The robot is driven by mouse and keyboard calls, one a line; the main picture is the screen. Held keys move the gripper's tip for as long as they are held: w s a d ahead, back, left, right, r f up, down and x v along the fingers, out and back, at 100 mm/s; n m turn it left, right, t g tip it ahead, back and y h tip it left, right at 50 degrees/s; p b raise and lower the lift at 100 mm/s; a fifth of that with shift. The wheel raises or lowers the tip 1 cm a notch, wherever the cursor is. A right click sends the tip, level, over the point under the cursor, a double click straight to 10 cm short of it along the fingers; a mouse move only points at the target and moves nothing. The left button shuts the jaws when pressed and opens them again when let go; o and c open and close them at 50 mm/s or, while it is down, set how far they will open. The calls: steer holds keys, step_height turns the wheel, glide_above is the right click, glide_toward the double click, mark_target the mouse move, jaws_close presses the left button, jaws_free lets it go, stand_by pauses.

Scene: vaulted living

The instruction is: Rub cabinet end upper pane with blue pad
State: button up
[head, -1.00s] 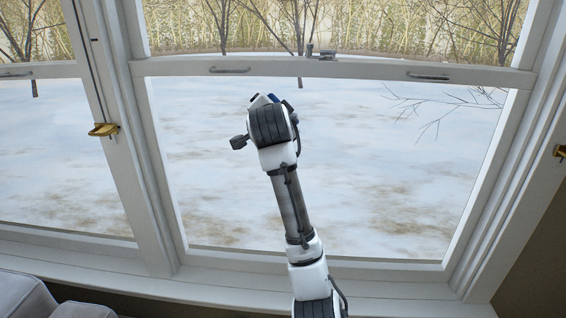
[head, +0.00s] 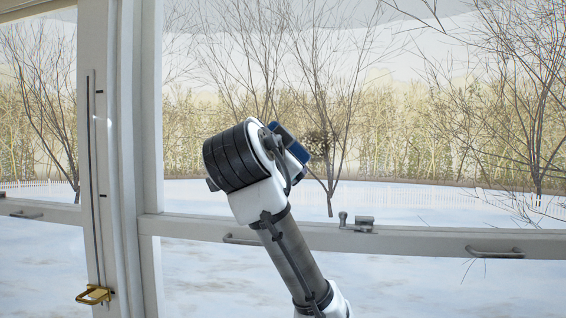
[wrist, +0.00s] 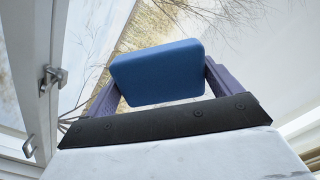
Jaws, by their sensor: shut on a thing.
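The blue pad (head: 292,143) is a thick rounded block, partly hidden behind my wrist in the head view. In the wrist view the pad (wrist: 157,73) sits crosswise between the two purple fingers of my gripper (wrist: 160,84), which is shut on it. The pad is in front of a clear upper window pane (head: 420,130), above the cross rail. Trees and snow show through the glass. I cannot tell whether the pad touches the glass. No cabinet is in view, so I cannot tell which pane is at its end.
A white cross rail (head: 430,241) with a latch (head: 357,222) and pull handles runs below the upper pane. A thick white upright (head: 130,130) stands at the left, with a brass handle (head: 94,294). Another window lies beyond it.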

mark_target(345, 149)
steer(key=shift+w+d+r+p, duration=0.15)
steer(key=shift+w+p, duration=0.1)
steer(key=shift+w, duration=0.25)
steer(key=shift+w+d+r+p, duration=0.1)
steer(key=shift+w+p, duration=0.15)
steer(key=shift+w, duration=0.2)
steer(key=shift+w+d+f+p, duration=0.1)
steer(key=shift+w+p, duration=0.15)
steer(key=shift+w, duration=0.45)
steer(key=shift+w+d+p, duration=0.15)
steer(key=shift+w+p, duration=0.15)
steer(key=shift+w, duration=0.35)
steer(key=shift+w+d+f+p, duration=0.1)
steer(key=shift+w+p, duration=0.15)
steer(key=shift+w, duration=0.45)
steer(key=shift+w+d+p, duration=0.15)
steer(key=shift+w+p, duration=0.2)
steer(key=shift+w, duration=0.55)
steer(key=shift+d, duration=0.1)
